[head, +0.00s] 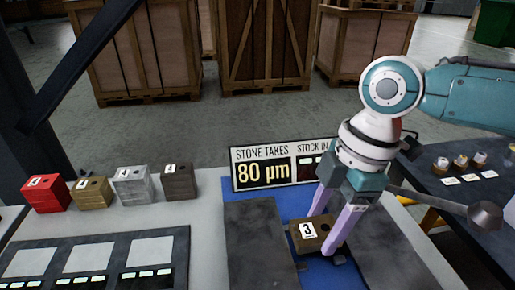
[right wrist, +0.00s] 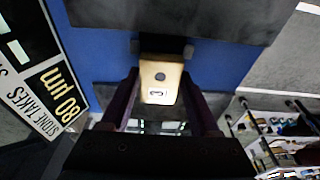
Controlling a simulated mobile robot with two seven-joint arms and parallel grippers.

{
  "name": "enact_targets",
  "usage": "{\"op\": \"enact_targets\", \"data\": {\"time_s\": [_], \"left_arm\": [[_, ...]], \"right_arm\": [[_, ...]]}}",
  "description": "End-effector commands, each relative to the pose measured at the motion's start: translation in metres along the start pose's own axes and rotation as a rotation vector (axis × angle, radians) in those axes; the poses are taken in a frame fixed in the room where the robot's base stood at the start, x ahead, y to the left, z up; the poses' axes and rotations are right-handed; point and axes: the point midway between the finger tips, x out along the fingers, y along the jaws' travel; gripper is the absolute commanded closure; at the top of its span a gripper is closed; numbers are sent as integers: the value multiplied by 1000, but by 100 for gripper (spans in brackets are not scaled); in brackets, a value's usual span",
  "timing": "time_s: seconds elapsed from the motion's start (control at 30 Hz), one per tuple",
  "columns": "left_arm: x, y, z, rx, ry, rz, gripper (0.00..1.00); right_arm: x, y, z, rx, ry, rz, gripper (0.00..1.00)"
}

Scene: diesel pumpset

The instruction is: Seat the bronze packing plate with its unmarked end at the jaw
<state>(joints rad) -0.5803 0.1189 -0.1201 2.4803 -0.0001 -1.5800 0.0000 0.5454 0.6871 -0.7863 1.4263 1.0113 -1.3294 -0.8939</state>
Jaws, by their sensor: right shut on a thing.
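A bronze-brown block marked 3 (head: 324,228), which looks like the packing plate, is between the fingers of my right gripper (head: 325,232). It is low over the blue mat (head: 292,200), between two dark grey slabs (head: 258,250). In the right wrist view the plate (right wrist: 160,70) has a hole near its middle. Its white 3 label is at the end nearer the gripper body, and its unmarked end faces small dark pieces (right wrist: 189,50) that may be the jaw. I cannot tell whether they touch. My right gripper (right wrist: 160,90) is shut on the plate. My left gripper is out of view.
A red block (head: 46,194), a brass block (head: 92,193), a silver block (head: 132,187) and a dark block (head: 180,182) stand on the bench at left. A sign (head: 262,172) reading 80 µm stands behind the mat. A dark side table (head: 440,165) is at right.

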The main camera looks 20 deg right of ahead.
Motion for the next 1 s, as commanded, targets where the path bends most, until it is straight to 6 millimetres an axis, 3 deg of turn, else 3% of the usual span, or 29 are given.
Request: {"op": "enact_targets", "data": {"time_s": [0.13, 1.0], "left_arm": [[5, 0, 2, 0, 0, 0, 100], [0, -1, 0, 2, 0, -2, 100]], "right_arm": [[7, 1, 1, 0, 2, 2, 100], [6, 1, 0, 0, 3, 2, 100]]}}
